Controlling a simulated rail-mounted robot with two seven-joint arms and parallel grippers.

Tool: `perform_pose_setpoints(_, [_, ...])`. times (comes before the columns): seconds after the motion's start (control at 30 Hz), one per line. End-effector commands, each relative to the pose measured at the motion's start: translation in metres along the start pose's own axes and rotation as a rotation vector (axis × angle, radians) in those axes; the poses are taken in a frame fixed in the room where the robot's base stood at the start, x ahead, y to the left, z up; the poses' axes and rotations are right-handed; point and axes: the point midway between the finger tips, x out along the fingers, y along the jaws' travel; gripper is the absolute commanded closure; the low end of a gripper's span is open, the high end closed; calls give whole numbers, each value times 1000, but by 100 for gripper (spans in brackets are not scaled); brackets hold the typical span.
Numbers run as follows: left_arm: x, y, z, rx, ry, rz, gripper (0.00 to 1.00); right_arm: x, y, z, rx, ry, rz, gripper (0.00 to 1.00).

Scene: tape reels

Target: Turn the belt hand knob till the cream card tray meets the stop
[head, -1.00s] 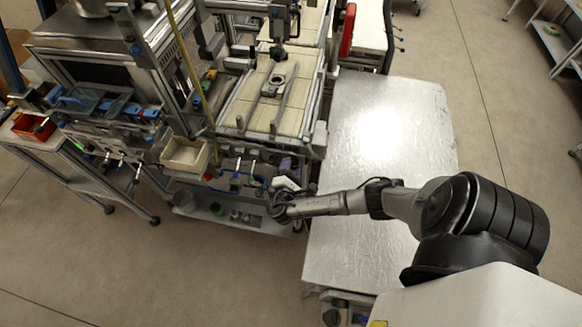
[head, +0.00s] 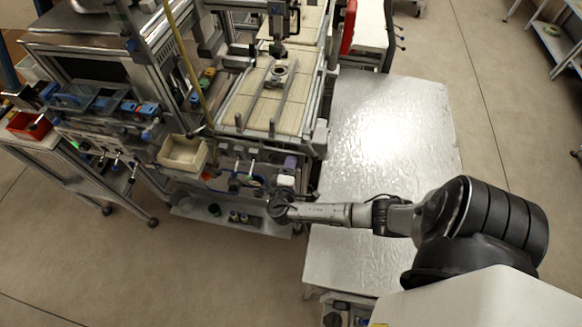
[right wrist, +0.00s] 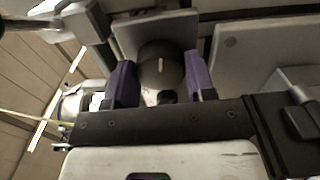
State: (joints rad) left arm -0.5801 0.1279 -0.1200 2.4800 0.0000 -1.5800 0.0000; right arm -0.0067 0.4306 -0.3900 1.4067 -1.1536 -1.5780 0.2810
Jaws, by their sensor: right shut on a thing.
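My right gripper (head: 280,207) is low at the front right corner of the machine. In the right wrist view its two purple fingers (right wrist: 162,88) are shut on a dark round knob (right wrist: 160,62) with a pale mark on its face. The belt (head: 238,108) has pale cream panels between two grey rails. A grey ring-shaped piece (head: 279,71) lies on it towards the far part. I cannot tell the card tray apart from the cream panels, and I cannot make out the stop. My left gripper is not in view.
A cream open bin (head: 183,153) hangs at the machine's front, and a red bin (head: 28,125) stands at far left. A shiny silver table (head: 385,150) lies right of the machine, under my right arm. A grey lower shelf (head: 185,211) runs along the machine's base.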

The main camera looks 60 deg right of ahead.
Motion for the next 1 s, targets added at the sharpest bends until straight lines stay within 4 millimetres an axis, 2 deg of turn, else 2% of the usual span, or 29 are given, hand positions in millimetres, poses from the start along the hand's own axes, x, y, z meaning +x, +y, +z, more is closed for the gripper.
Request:
perform_pose_setpoints(0.47, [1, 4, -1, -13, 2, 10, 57, 0, -2, 0, 12, 1, -4, 74])
perform_pose_setpoints(0.5, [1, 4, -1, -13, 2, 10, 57, 0, -2, 0, 12, 1, -4, 49])
perform_pose_setpoints(0.7, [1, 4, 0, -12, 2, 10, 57, 0, -1, 0, 12, 1, -2, 30])
perform_pose_setpoints(0.77, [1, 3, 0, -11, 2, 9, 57, 0, -1, 0, 12, 1, -2, 24])
perform_pose_setpoints(1.0, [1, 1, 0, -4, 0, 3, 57, -1, 0, 0, 13, 1, -1, 24])
